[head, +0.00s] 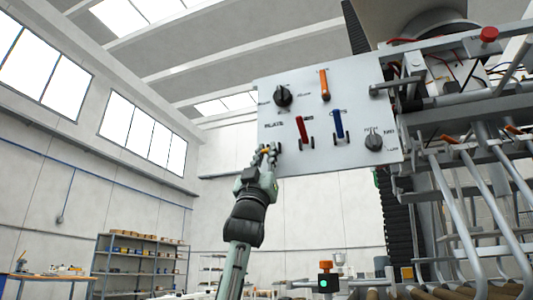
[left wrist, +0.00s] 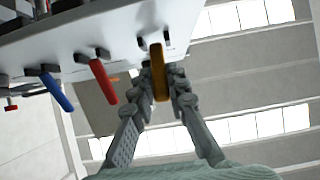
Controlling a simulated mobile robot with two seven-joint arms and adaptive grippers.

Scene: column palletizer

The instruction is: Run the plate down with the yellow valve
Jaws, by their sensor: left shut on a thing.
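The yellow valve lever (left wrist: 159,72) sticks out from the white control panel (head: 345,105), at its lower left corner in the head view. My left gripper (head: 265,152) reaches up to that corner. In the left wrist view its two fingers (left wrist: 166,82) stand on either side of the yellow lever and are shut on it. In the head view the fingers mostly hide the lever. My right gripper is not in view. I cannot tell which part of the machine is the plate.
A red lever (head: 302,128) and a blue lever (head: 338,124) sit right of the yellow one. An orange lever (head: 324,85) and two black knobs (head: 283,96) are on the same panel. Machine rails (head: 455,200) fill the right side. Shelves (head: 140,262) stand far back left.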

